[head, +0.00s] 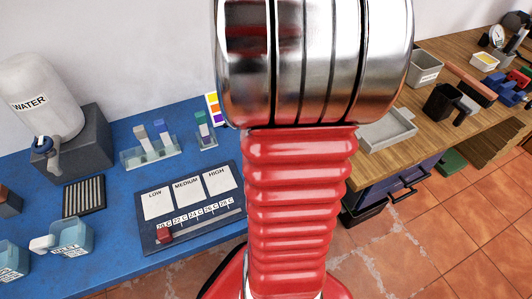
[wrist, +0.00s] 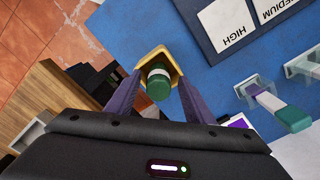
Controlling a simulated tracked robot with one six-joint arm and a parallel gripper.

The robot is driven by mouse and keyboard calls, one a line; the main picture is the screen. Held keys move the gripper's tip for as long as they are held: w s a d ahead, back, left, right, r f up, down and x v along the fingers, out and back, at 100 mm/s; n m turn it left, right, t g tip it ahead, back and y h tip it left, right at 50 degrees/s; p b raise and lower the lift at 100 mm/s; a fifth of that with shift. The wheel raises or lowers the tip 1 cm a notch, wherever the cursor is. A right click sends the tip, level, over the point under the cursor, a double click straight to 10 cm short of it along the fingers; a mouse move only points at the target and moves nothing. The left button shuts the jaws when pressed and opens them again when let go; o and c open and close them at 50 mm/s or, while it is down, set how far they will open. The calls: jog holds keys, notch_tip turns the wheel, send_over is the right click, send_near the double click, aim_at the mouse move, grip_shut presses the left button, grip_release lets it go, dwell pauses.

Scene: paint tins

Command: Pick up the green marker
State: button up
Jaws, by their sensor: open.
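The green marker (wrist: 158,86), with a pale band near its end, shows in the wrist view inside a yellow angular holder (wrist: 175,56) on the blue table. My gripper (wrist: 158,88) is open. Its two purple fingers reach forward on the left and right of the marker, and I cannot tell how near they are in depth. In the head view my red arm covers that part of the table, and marker, holder and gripper are hidden there.
A clear stand (wrist: 255,88) with a green-ended piece is on the right of the wrist view; it also shows in the head view (head: 206,143). A labelled board (head: 188,205) lies nearby. The blue table's edge, with orange floor (wrist: 60,30) beyond, is left of the holder.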

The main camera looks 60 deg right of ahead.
jog(key=shift+c, duration=0.3)
jog(key=c, duration=1.1)
notch_tip(320, 180, up, 10)
dwell(0.5)
